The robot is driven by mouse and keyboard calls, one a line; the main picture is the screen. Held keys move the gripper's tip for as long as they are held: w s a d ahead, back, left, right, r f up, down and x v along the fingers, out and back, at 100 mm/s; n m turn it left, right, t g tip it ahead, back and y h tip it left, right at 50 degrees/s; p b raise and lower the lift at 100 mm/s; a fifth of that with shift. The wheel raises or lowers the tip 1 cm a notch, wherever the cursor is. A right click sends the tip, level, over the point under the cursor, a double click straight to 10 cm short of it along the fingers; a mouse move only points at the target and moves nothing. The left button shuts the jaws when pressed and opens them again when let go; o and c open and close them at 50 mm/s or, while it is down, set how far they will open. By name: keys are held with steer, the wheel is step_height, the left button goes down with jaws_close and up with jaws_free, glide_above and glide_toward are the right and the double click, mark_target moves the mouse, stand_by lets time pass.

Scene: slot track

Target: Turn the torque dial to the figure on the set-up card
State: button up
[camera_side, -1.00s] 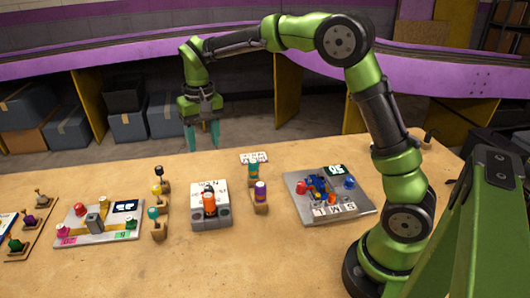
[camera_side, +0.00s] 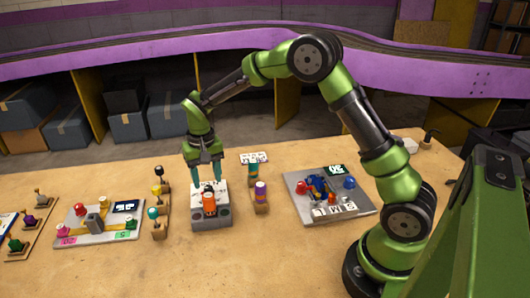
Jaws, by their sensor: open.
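A grey box with a white top and an orange upright cylinder (camera_side: 209,204) stands mid-table. It looks like the torque dial unit, but the dial figures are too small to read. My gripper (camera_side: 207,177) has teal fingers, spread apart, just above or behind the back of this box. I cannot tell whether it touches it, and it partly hides the white top. A small white card (camera_side: 254,158) with dark marks stands behind and right of the box. It may be the set-up card, but its figure is not legible.
A purple-topped orange cylinder on a wooden holder (camera_side: 261,197) stands right of the box. A plate with red and blue knobs (camera_side: 362,208) lies further right. Several coloured knobs on wooden holders (camera_side: 158,229) and another plate (camera_side: 75,240) lie left. The front table is clear.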

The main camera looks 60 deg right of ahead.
steer(key=shift+f, duration=1.4)
steer(key=shift+c, duration=0.3)
jaws_close()
